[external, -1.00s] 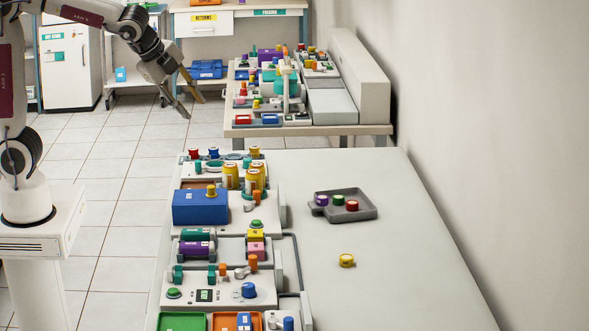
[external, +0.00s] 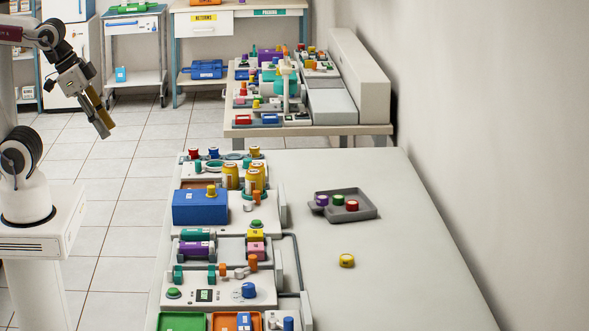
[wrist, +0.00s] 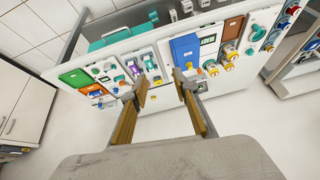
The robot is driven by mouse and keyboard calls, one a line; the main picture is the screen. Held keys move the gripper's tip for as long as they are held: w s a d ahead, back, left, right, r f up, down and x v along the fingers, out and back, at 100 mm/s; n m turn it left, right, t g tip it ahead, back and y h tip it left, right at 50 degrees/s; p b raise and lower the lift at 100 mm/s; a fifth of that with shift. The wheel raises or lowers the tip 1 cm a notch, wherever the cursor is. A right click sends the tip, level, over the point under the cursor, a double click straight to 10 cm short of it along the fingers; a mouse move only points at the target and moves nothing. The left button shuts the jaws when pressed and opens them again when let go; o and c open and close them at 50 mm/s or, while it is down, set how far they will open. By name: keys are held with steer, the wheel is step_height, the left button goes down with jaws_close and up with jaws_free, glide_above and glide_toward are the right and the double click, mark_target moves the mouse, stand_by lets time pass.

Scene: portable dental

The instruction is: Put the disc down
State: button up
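A yellow disc (external: 347,260) lies alone on the bare right part of the near table, in front of the grey tray (external: 370,211). The tray holds a purple disc (external: 321,200), a green disc (external: 338,200) and a red disc (external: 352,205). My gripper (external: 104,123) is in the air left of the table, well apart from the discs, its fingers pointing down. In the wrist view its two fingers (wrist: 160,82) are spread with a clear gap and nothing held between them.
Devices line the table's left side, with a blue box (external: 200,207) and yellow cans (external: 254,178). Free tabletop (external: 410,280) surrounds the yellow disc. A wall stands to the right. A second crowded table (external: 350,129) stands behind.

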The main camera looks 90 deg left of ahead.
steer(key=shift+s+d+f+n, duration=0.2)
steer(key=shift+s+d+n, duration=0.05)
steer(key=shift+s, duration=0.25)
steer(key=shift+s+d+f+n, duration=0.2)
steer(key=shift+s+n, duration=0.05)
steer(key=shift+s, duration=0.2)
stand_by(0.7)
